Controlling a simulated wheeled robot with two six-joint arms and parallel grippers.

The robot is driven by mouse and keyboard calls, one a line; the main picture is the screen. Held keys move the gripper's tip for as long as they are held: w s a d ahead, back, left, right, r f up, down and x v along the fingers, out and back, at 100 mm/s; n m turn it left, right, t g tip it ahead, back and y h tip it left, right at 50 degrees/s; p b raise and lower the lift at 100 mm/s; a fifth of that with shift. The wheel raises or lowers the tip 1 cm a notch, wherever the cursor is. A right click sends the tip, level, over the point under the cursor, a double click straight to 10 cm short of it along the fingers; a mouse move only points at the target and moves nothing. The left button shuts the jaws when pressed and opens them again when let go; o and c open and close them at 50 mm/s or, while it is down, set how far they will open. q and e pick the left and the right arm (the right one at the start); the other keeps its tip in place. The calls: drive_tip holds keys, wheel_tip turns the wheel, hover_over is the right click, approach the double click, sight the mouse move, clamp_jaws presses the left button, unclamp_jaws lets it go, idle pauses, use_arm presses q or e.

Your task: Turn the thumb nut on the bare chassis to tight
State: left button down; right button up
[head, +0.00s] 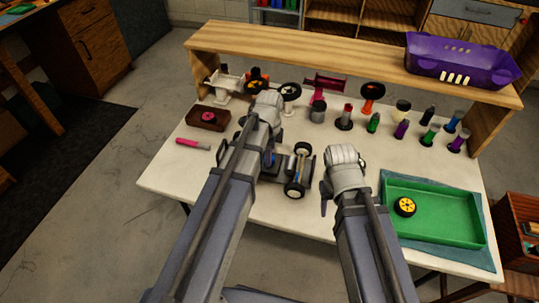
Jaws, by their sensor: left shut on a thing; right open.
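The bare chassis (304,164), with black tyres on pale hubs, stands on the white worktable in the middle. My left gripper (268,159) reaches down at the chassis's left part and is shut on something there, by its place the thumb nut. My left arm and wrist hide the nut and most of the chassis's left side. My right gripper (324,206) is open and empty, low over the table to the right of the chassis and apart from it.
A green tray (440,236) with a yellow-hubbed wheel (404,206) lies at right. A brown dish (208,124) and a pink-handled tool (193,143) lie at left.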

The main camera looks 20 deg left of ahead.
use_arm(q)
drive_tip(key=m, duration=0.5)
drive_tip(key=shift+m, duration=2.5)
drive_tip(key=shift+c, duration=2.1)
unclamp_jaws()
wheel_tip(320, 180, up, 8)
drive_tip(key=p, duration=0.8)
use_arm(e)
wheel_tip(320, 180, up, 8)
